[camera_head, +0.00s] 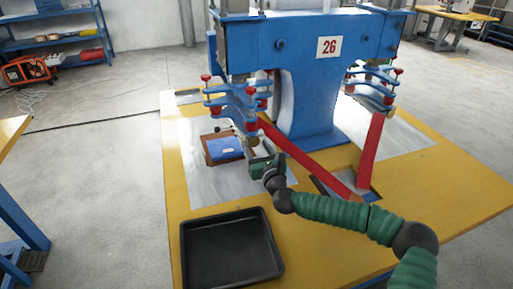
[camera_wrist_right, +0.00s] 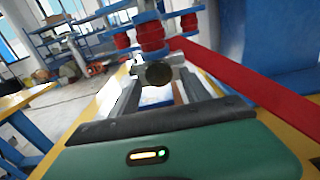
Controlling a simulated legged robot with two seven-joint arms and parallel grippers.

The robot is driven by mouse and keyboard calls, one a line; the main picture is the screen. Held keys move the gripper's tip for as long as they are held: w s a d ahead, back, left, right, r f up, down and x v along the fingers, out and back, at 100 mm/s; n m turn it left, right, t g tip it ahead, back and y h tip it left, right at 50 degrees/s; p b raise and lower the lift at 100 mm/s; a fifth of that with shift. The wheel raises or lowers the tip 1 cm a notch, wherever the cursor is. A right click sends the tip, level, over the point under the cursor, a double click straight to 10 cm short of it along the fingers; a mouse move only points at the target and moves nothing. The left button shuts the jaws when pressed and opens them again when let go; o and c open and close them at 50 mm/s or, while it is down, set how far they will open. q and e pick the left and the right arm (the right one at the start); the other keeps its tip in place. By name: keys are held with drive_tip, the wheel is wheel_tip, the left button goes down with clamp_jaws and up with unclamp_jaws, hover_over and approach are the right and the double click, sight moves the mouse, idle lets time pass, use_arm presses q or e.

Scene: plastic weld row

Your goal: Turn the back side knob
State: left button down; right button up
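The blue welding machine (camera_head: 300,50) bears the number 26 and stands on a yellow table. A clamp assembly (camera_head: 236,100) with blue plates and red knobs hangs on its left side, and a similar one (camera_head: 375,82) on its right. A small round dark knob (camera_wrist_right: 158,74) shows at the lower end of the nearer assembly in the right wrist view. My right gripper (camera_head: 252,143) is just below the left assembly. In the right wrist view its fingers (camera_wrist_right: 157,68) are apart, with the knob between their tips; contact is unclear. My left gripper is out of view.
A black tray (camera_head: 230,250) lies at the table's front left. A blue block (camera_head: 226,145) lies on a brown base beside my right gripper. Red bars (camera_head: 372,150) slant down from the machine to the table. The yellow table's (camera_head: 440,200) right side is mostly clear.

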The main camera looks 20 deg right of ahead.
drive_tip(key=shift+s+r, duration=0.15)
drive_tip(key=shift+r, duration=0.05)
drive_tip(key=s+p, duration=0.2)
drive_tip(key=s, duration=1.4)
drive_tip(key=shift+s+d, duration=0.25)
drive_tip(key=shift+d, duration=0.15)
drive_tip(key=shift+s+f, duration=0.1)
drive_tip(key=shift+f, duration=0.1)
